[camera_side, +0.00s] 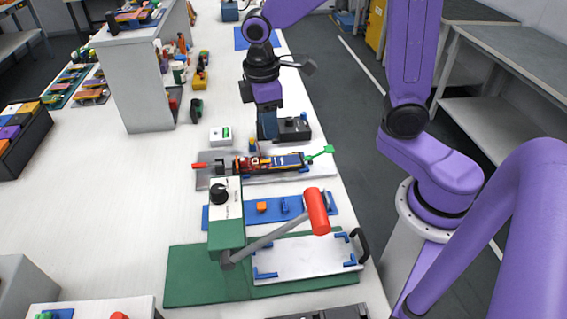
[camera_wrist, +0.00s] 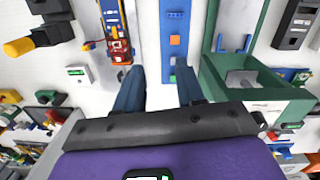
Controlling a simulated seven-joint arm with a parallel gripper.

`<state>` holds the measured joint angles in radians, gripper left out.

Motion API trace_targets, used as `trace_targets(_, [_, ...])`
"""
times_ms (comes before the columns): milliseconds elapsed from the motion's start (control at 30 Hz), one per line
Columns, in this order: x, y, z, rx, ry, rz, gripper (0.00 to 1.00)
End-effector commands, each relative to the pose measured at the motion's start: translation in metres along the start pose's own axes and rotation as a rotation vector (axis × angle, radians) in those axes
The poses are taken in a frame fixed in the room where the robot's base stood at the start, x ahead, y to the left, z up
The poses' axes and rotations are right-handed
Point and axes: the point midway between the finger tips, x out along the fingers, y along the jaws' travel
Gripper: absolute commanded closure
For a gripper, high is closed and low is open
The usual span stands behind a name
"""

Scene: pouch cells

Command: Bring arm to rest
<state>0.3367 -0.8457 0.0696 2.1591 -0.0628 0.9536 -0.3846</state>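My gripper (camera_side: 267,128) hangs pointing down over the white bench in the side view, behind a grey fixture plate. The gripper is open and empty. The side view does not clearly show how far the fingertips are above the bench. My arm reaches in from the right, bent over the bench.
A clamp fixture (camera_side: 203,182) holds a red and dark assembly (camera_side: 262,163) with a green tab (camera_side: 322,153). Nearer are a blue plate (camera_side: 328,209) and a green press (camera_side: 188,272) with a red handle (camera_side: 317,211).

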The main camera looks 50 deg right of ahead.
Motion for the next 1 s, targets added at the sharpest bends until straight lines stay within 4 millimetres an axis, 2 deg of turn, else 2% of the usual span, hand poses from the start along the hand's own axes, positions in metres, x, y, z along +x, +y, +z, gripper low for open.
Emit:
trace_targets(100, [-0.003,-0.023,0.013,-0.025,0.016,0.001,0.62])
trace_targets(367, [-0.006,-0.07,0.049,-0.074,0.046,-0.002,0.62])
trace_targets(600, [-0.005,-0.11,0.09,-0.118,0.069,-0.013,0.62])
trace_targets(800, [-0.003,-0.135,0.122,-0.15,0.083,-0.023,0.62])
trace_targets(933, [-0.001,-0.143,0.135,-0.161,0.088,-0.027,0.62])
trace_targets(967, [-0.001,-0.145,0.137,-0.163,0.089,-0.028,0.58])
trace_targets(1000, [-0.001,-0.146,0.138,-0.163,0.09,-0.029,0.45])
